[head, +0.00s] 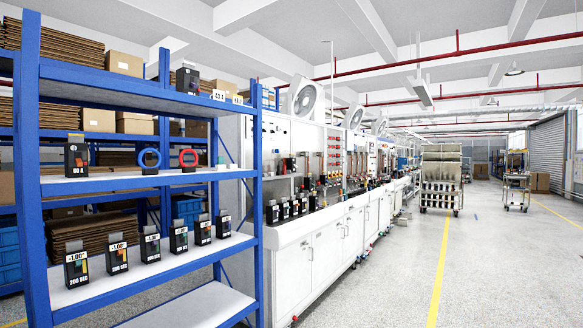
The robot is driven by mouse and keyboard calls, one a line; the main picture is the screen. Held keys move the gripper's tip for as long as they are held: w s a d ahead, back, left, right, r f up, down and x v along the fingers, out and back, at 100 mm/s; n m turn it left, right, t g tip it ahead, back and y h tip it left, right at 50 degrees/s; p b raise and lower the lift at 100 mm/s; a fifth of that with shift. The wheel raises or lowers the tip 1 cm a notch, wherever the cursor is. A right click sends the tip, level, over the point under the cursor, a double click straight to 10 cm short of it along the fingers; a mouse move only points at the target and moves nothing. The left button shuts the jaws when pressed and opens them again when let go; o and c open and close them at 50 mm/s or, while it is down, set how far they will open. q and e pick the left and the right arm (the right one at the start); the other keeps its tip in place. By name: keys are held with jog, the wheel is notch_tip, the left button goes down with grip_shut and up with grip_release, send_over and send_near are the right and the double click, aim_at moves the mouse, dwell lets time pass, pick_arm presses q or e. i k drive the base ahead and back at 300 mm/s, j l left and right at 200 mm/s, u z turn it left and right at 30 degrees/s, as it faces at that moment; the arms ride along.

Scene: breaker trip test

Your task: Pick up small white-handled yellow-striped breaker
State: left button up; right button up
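I cannot clearly pick out a small white-handled yellow-striped breaker at this distance. Several small black devices (284,210) with light marks stand in a row on the front of the white bench, too small to read stripes. A larger black unit (76,160) with a red and grey front, labelled 60 A, stands on the blue rack's middle shelf. Several black units (117,258) with -1.00 displays and coloured marks stand in a row on the shelf below. Neither of my grippers is in view.
A cart (440,180) stands far back. The floor (390,290) right of the bench is clear.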

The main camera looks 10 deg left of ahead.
aim_at(290, 163)
jog(key=i+l+z, duration=0.1)
jog(key=i+z, duration=0.35)
jog(key=i, duration=2.85)
jog(key=i+l+u, duration=0.1)
jog(key=i, duration=0.8)
jog(key=i+l, duration=0.15)
jog(key=i, duration=0.75)
jog(key=i+u, duration=0.4)
jog(key=i+l+u, duration=0.2)
jog(key=u, duration=0.2)
jog(key=i+l+u, duration=0.6)
jog(key=u, duration=0.2)
